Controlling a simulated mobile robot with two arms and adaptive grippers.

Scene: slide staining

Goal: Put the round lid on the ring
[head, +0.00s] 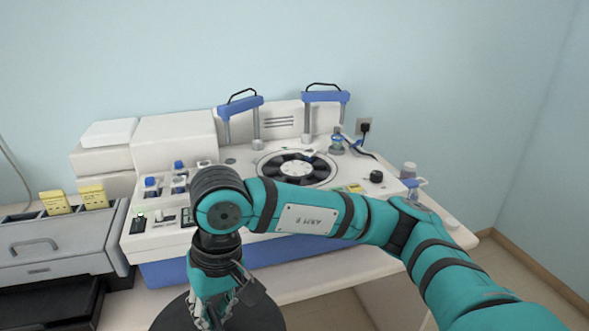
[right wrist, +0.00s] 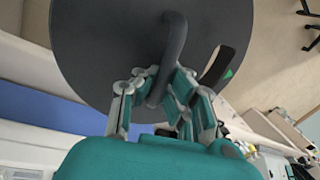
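The round lid is a dark grey disc (head: 265,317) low in the head view, partly hidden by my right gripper (head: 222,308) and cut off by the bottom edge. In the right wrist view the lid (right wrist: 105,45) fills the upper middle, and my right gripper (right wrist: 160,88) is closed around its curved bar handle (right wrist: 174,45). The ring (head: 268,177) is black with slots around a white centre, set in the top of the white machine. The lid is in front of the machine, apart from the ring. My left gripper is in neither view.
The white machine (head: 330,232) stands on a table, with two blue-topped posts (head: 325,97) behind the ring. Small bottles (head: 337,143) and a black knob (head: 376,176) are right of it. A grey device (head: 55,240) with yellow pieces is at left.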

